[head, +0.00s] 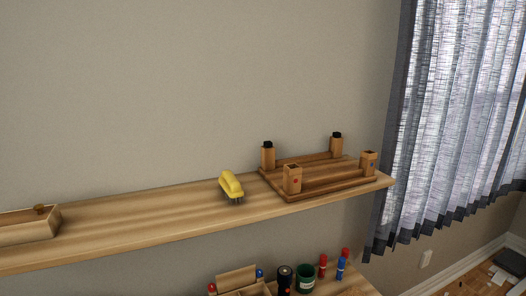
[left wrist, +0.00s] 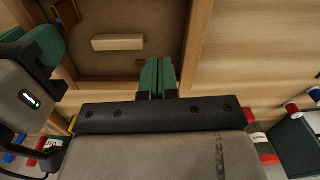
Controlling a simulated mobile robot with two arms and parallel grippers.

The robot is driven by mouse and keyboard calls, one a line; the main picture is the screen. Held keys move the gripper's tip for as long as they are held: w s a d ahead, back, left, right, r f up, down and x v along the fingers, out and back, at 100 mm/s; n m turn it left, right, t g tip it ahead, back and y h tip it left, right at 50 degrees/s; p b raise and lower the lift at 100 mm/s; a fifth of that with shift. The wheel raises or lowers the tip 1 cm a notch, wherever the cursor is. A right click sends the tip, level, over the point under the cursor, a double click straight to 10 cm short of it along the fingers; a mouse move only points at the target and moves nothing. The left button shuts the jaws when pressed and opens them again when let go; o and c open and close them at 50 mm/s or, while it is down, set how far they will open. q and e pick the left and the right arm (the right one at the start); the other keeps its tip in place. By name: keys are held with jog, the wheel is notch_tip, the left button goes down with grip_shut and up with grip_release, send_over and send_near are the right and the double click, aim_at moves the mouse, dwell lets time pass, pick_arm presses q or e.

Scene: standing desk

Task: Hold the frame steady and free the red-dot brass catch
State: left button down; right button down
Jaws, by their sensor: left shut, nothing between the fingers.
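In the head view a wooden frame (head: 318,178) with corner posts lies on the right part of a long shelf. Its front post (head: 292,180) and right post (head: 369,163) each show a reddish dot. The two back posts have black tops. I cannot make out a brass catch. My left gripper (left wrist: 158,62) is shut and empty in the left wrist view, in front of a brown recessed panel with wooden edges (left wrist: 192,45). A grey gripper body with green pads, apparently my right gripper (left wrist: 30,45), is partly cut off at left; its opening is unclear.
A yellow brush (head: 231,185) stands left of the frame on the shelf (head: 140,224). A wooden tray (head: 28,226) is at the far left. Below are a green cup (head: 305,279), a dark cylinder (head: 284,280) and red and blue markers. A pale block (left wrist: 117,43) lies on the recessed panel.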

jog(key=shift+s+d+f, duration=0.1)
jog(key=shift+d+f, duration=0.05)
jog(key=shift+f, duration=0.05)
pick_arm(q)
notch_tip(320, 180, up, 4)
jog(key=shift+r, duration=0.1)
pick_arm(e)
jog(key=c, duration=0.9)
grip_release()
pick_arm(q)
jog(key=shift+d, duration=0.15)
pick_arm(e)
jog(key=shift+r, duration=0.1)
jog(key=shift+r, duration=0.1)
